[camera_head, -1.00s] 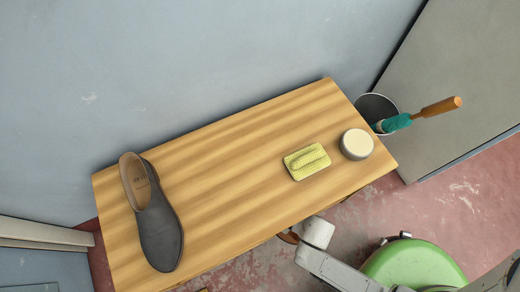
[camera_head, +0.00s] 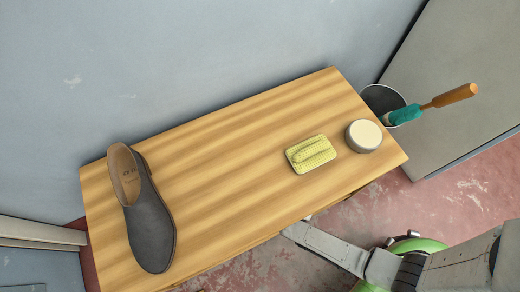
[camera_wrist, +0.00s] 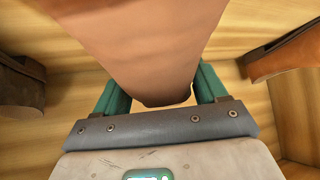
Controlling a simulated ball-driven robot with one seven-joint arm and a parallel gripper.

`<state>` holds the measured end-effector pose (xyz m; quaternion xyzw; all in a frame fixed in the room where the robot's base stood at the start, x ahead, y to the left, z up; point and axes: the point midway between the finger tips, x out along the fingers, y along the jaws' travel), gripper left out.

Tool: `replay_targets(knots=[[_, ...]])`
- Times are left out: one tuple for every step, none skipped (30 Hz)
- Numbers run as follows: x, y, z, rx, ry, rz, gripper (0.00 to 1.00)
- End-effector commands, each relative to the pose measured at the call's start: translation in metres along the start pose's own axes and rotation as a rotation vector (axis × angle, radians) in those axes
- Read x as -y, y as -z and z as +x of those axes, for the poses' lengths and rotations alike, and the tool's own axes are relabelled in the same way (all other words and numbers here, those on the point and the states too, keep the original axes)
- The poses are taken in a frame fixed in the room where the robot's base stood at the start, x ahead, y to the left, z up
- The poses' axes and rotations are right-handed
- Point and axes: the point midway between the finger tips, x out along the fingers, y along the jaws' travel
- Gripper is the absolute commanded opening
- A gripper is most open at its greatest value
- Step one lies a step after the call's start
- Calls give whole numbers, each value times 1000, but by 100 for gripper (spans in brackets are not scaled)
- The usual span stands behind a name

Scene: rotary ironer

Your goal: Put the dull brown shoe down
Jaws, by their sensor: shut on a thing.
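My gripper (camera_wrist: 163,88) shows in the wrist view, its two green fingers closed on either side of the dull brown shoe (camera_wrist: 140,35). The shoe fills the top middle of that view, with only part of it in frame. Pale wood-grained surfaces (camera_wrist: 72,78) surround it; I cannot tell whether the shoe touches one. In the head view my gripper and this shoe are hidden by the table, and my arm reaches in at its front edge.
In the wrist view, a dark brown shoe (camera_wrist: 22,82) is at left and an orange-brown one (camera_wrist: 285,50) at right, both close by. On the table (camera_head: 225,150) are a grey shoe (camera_head: 150,225), a yellow sponge-like thing (camera_head: 310,154) and a round pale tin (camera_head: 364,136). A bin (camera_head: 380,98) stands behind.

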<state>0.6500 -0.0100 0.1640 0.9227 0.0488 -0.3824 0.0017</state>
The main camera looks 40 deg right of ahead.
Motion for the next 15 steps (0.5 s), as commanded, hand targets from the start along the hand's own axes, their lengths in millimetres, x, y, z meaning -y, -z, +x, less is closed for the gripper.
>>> replay_targets(knots=[[0, -9, 10, -3, 0, 0, 18], [0, -8, 13, -5, 2, -1, 18], [-1, -8, 14, -5, 2, -2, 18], [-1, -8, 15, -5, 2, -2, 18], [-2, -8, 15, -4, 2, -1, 18], [-2, -7, 14, -4, 1, 0, 18], [-2, -7, 14, -4, 1, 0, 18], [-2, -6, 13, -3, 1, 0, 18], [-2, -6, 13, -3, 1, 0, 18], [-2, -6, 13, -3, 1, 0, 18], [-2, -6, 13, -3, 1, 0, 18], [-2, -7, 13, -3, 1, 0, 18], [-2, -7, 14, -3, 1, 0, 18], [-2, -8, 14, -3, 1, 0, 18], [-2, -9, 16, -3, 1, 0, 18]])
